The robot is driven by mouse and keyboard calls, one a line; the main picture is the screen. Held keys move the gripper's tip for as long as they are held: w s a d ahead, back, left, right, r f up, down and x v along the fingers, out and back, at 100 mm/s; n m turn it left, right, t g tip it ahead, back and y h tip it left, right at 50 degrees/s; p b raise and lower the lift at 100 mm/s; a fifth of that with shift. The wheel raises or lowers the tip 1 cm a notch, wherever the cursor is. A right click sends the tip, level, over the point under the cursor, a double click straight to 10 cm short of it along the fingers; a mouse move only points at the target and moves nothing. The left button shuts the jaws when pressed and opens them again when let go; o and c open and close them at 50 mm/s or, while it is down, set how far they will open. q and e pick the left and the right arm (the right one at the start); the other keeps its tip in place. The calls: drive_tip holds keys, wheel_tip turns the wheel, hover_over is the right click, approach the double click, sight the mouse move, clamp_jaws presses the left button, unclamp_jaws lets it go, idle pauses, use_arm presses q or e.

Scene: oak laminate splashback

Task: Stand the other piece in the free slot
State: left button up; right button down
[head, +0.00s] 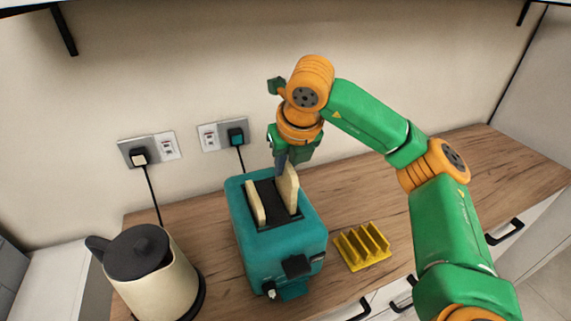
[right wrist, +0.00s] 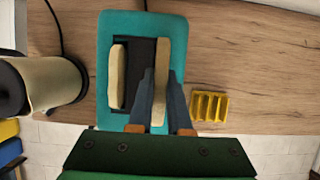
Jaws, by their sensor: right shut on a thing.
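A teal toaster (head: 285,252) stands on the wooden counter and has two long slots in its dark top. One pale bread slice (head: 255,203) stands in its left slot, with its upper part showing. My right gripper (head: 284,163) is above the toaster, shut on the other bread slice (head: 289,190). That slice is upright, in line with the right slot, and sits higher than the left one. In the right wrist view the held slice (right wrist: 157,60) lies between the two fingers. I cannot tell how deep its lower edge is in the slot. My left gripper is not in view.
A cream kettle (head: 157,279) with a dark lid stands left of the toaster. A yellow rack (head: 362,246) stands empty to its right. Wall sockets (head: 148,149) with plugs and hanging cords are behind. The counter (head: 440,172) is clear at the back right.

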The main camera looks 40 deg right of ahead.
sight(285, 187)
drive_tip(key=shift+f, duration=0.1)
idle(0.3)
drive_tip(key=shift+f+b, duration=2.5)
drive_tip(key=shift+f, duration=0.25)
drive_tip(key=c, duration=0.8)
unclamp_jaws()
wheel_tip(285, 187, up, 7)
drive_tip(key=p, duration=0.6)
drive_tip(key=shift+r, duration=0.15)
